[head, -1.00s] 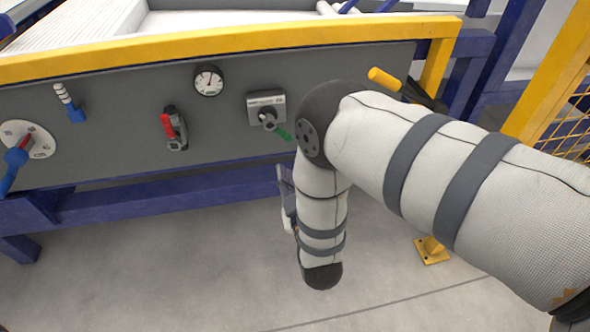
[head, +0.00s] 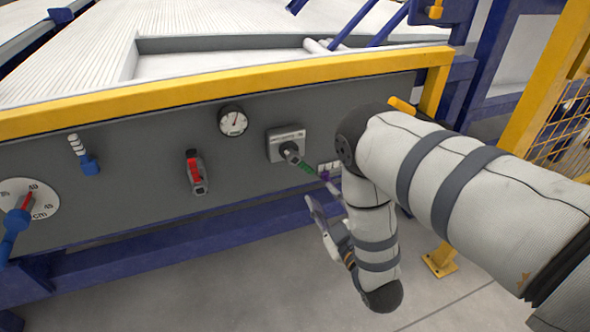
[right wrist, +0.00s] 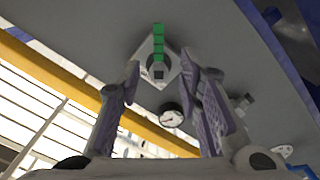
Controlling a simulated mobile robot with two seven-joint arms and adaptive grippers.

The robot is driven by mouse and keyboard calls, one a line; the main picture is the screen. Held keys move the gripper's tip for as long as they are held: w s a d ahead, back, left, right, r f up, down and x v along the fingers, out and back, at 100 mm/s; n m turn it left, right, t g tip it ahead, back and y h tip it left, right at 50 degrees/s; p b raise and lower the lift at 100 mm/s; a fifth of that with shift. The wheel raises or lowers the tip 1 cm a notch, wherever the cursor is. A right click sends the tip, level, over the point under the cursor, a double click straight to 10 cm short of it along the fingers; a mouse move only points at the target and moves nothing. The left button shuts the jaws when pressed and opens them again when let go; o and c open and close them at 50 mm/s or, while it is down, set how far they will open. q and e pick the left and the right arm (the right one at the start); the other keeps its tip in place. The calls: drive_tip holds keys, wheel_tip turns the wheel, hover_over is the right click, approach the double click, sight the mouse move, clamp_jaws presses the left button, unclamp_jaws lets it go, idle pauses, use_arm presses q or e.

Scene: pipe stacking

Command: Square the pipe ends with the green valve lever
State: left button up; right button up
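The green valve lever (head: 308,169) sticks out down and to the right from a grey square plate (head: 286,142) on the grey panel. My right gripper (head: 323,202) is open and empty, just below and right of the lever's free end, and looks apart from it. In the right wrist view the lever (right wrist: 158,42) shows beyond and between my two spread purple-grey fingers (right wrist: 162,72). White pipes (head: 230,28) lie in a bed behind the yellow rail; I cannot make out how their ends line up. My left gripper is not in view.
On the panel left of the lever are a round gauge (head: 233,122), a red lever (head: 194,168), a blue-and-white handle (head: 85,157) and a dial with a blue handle (head: 28,205). A yellow rail (head: 200,92) runs above. A yellow mesh fence (head: 545,110) stands at right.

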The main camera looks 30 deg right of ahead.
sight(307, 169)
drive_tip(key=b+x, duration=0.2)
drive_tip(key=x, duration=0.9)
drive_tip(key=shift+w+d, duration=0.1)
drive_tip(key=shift+d, duration=0.15)
drive_tip(key=shift+c, duration=0.4)
clamp_jaws()
